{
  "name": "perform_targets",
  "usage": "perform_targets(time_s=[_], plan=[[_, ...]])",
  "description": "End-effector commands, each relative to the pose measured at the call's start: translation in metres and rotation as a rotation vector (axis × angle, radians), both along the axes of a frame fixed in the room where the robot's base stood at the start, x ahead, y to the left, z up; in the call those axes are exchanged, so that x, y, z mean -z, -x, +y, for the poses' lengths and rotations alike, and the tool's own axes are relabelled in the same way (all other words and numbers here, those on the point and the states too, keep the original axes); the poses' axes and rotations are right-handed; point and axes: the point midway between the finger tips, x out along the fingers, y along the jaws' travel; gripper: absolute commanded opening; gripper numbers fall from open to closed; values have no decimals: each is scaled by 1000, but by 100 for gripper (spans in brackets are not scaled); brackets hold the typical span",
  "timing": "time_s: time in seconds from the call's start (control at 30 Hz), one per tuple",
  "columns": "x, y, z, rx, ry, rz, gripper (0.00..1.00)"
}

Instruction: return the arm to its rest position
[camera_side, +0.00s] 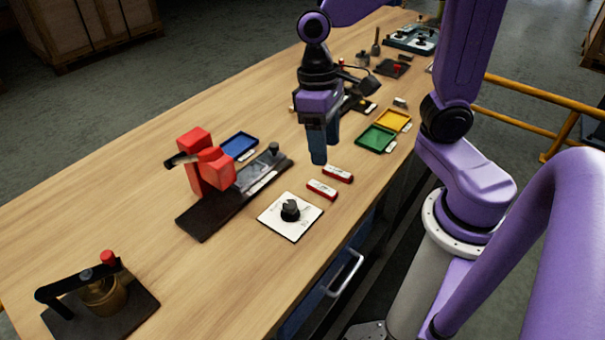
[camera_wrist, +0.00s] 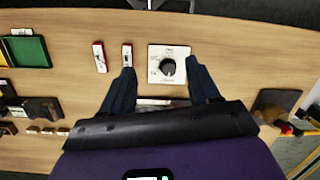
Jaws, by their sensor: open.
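My gripper (camera_side: 325,150) hangs above the wooden bench (camera_side: 130,165) in the side view, fingers pointing down. Its two dark blue fingers are apart with nothing between them. In the wrist view my gripper (camera_wrist: 160,68) shows a finger on each side of a white plate (camera_wrist: 155,51) with a black knob (camera_wrist: 167,67). The same plate (camera_side: 272,219) and knob (camera_side: 290,209) lie near the bench's front edge in the side view. The fingers appear above the bench surface, not touching anything I can see.
Two red-and-white pieces (camera_side: 338,174) (camera_side: 322,189) lie below my gripper. A red device (camera_side: 208,165) on a dark base stands left, near a blue tray (camera_side: 238,145). Green (camera_side: 376,138) and yellow (camera_side: 394,120) trays lie right. A brass-coloured part (camera_side: 103,296) stands at the near left.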

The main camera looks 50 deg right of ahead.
Motion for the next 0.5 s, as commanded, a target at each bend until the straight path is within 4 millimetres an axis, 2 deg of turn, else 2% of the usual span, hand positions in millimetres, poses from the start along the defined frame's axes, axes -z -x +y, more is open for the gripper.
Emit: perform_targets(time_s=[0.03, 0.3, 0.5], plan=[[0, 11, -1, -72, -5, -18, 61], [5, 63, -13, -466, -31, -111, 61], [9, 93, -22, -715, -52, -168, 61]])
